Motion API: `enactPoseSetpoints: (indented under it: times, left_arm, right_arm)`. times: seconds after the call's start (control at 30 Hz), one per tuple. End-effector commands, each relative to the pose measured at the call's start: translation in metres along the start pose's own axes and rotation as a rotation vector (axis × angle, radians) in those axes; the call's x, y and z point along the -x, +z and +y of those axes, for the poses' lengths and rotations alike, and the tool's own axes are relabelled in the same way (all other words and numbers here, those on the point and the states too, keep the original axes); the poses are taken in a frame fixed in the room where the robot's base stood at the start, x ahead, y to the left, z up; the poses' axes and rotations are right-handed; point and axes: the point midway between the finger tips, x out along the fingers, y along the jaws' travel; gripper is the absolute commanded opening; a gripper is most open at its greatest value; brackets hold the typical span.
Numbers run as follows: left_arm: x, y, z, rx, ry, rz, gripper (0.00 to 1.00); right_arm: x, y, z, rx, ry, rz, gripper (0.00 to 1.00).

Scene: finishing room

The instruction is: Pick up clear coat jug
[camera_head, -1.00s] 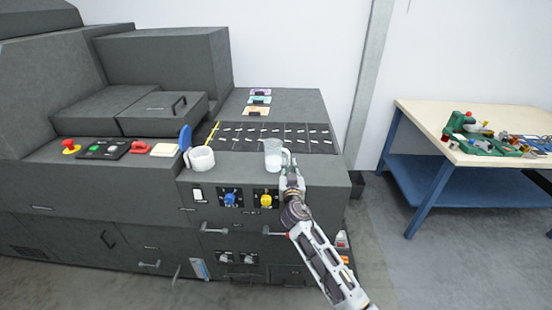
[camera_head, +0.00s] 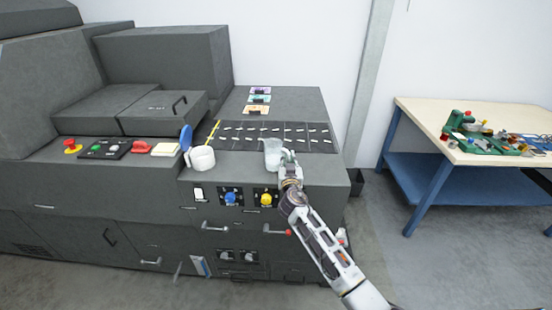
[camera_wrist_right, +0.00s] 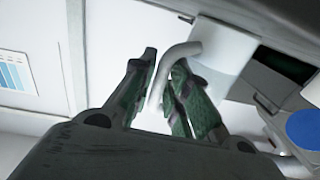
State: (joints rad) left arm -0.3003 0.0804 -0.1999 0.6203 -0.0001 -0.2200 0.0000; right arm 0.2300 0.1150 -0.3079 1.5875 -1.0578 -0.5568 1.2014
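The clear coat jug (camera_head: 271,153) is a translucent, whitish jug standing upright on the front part of the dark machine top. Its handle is on the right side. My right gripper (camera_head: 289,160) is at that handle, reaching in from the front right. In the right wrist view, the jug's body (camera_wrist_right: 222,48) is beyond the fingers, and its curved pale handle (camera_wrist_right: 164,78) passes between the two green-padded fingers of my right gripper (camera_wrist_right: 165,68). The fingers are apart, with a gap showing on the left side of the handle. My left gripper is not in view.
A white pot (camera_head: 202,158) with a raised blue lid (camera_head: 186,137) stands left of the jug. A dark slotted strip (camera_head: 262,131) lies behind it. Knobs and handles project from the machine front. A workbench (camera_head: 420,120) with tools is at the right.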

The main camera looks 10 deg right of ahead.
Motion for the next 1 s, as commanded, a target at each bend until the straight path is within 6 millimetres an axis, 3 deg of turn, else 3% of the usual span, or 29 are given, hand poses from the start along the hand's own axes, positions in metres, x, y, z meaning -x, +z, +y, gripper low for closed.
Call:
enactPoseSetpoints:
  times: [0.1,0.23,1.0]
  left_arm:
    - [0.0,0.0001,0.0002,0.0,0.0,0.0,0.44]
    - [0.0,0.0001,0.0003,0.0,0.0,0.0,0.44]
    - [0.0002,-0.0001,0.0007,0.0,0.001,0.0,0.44]
  right_arm:
    - [0.0001,0.0,0.0001,0.0,0.0,0.0,0.17]
    - [0.0001,0.0,0.0,0.0,0.0,0.0,0.0]
    - [0.0,-0.0042,-0.0001,-0.001,0.0,0.002,0.0]
